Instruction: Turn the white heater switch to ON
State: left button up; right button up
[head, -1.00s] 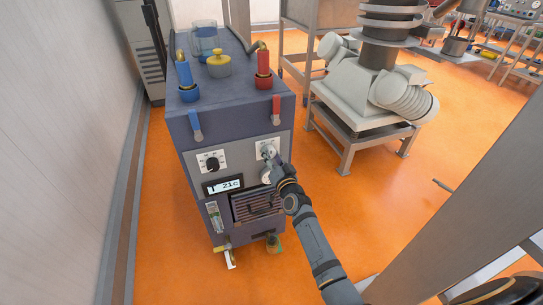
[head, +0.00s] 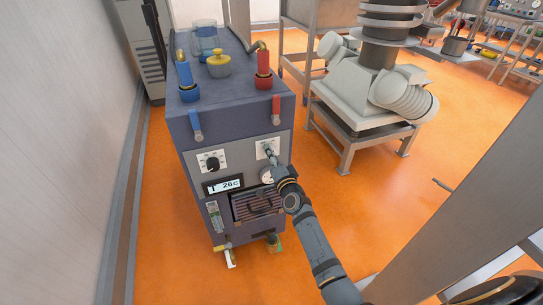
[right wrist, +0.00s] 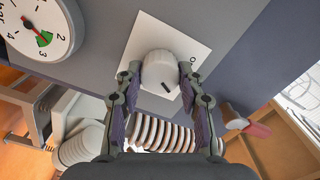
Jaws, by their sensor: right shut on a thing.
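The white heater switch (right wrist: 158,68) is a round knob on a white square plate (right wrist: 148,25) on the machine's front. In the right wrist view a dark mark on the knob points to the lower right, and a letter "O" shows on the plate at the right. My right gripper (right wrist: 161,76) has its fingers on both sides of the knob and is shut on it. In the head view the right gripper (head: 269,157) reaches the upper right of the panel and hides most of the knob. The display (head: 226,185) reads about 26c. My left gripper is not in view.
A black knob (head: 212,163) sits left of the switch plate. A round gauge (right wrist: 38,28) is close to the gripper. Blue (head: 195,125) and red (head: 276,110) handles are on the upper front. Open orange floor (head: 400,215) lies to the right.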

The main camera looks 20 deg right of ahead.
dwell(0.3)
jog(key=o, duration=1.2)
jog(key=s, duration=1.2)
jog(key=shift+d, duration=0.2)
